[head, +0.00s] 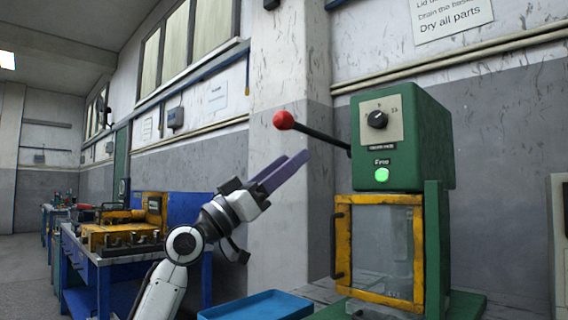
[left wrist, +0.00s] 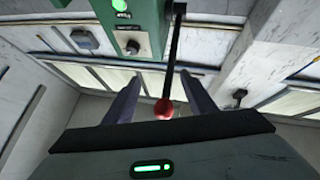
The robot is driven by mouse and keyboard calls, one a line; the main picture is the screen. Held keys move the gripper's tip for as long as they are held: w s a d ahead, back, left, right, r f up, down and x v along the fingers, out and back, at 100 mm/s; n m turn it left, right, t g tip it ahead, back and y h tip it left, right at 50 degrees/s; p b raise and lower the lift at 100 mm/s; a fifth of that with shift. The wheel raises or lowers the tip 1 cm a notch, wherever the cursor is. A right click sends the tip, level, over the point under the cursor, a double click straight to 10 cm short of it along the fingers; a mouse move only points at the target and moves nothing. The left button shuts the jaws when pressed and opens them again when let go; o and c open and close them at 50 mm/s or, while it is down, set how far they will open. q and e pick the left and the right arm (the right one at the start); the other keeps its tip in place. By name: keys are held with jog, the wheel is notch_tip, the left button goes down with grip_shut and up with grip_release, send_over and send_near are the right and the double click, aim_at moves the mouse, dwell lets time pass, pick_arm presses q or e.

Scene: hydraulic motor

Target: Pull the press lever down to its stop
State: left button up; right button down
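The press (head: 402,140) is a green housing with a dial, a lit green button and a yellow-framed clear guard below. Its lever (head: 318,136) is a black rod that leaves the housing's left side and rises to a red ball knob (head: 284,120). My left gripper (head: 296,162) is raised below the knob, its two purple-grey fingers pointing up and right. In the left wrist view the fingers (left wrist: 160,95) stand apart, with the red knob (left wrist: 164,109) and black rod (left wrist: 174,50) showing between them. I see no finger touching the knob. My right gripper is not in view.
A blue tray (head: 258,306) lies at the bottom, left of the press's green base. A blue workbench (head: 90,262) with yellow equipment stands at the left. A pale pillar (head: 284,60) and grey wall are behind. The guard's black handle (head: 337,245) sticks out left.

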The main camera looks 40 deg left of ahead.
pick_arm(q)
jog(key=shift+s+r, duration=0.1)
jog(key=b+v, duration=0.1)
jog(key=v, duration=0.9)
jog(key=shift+b, duration=0.4)
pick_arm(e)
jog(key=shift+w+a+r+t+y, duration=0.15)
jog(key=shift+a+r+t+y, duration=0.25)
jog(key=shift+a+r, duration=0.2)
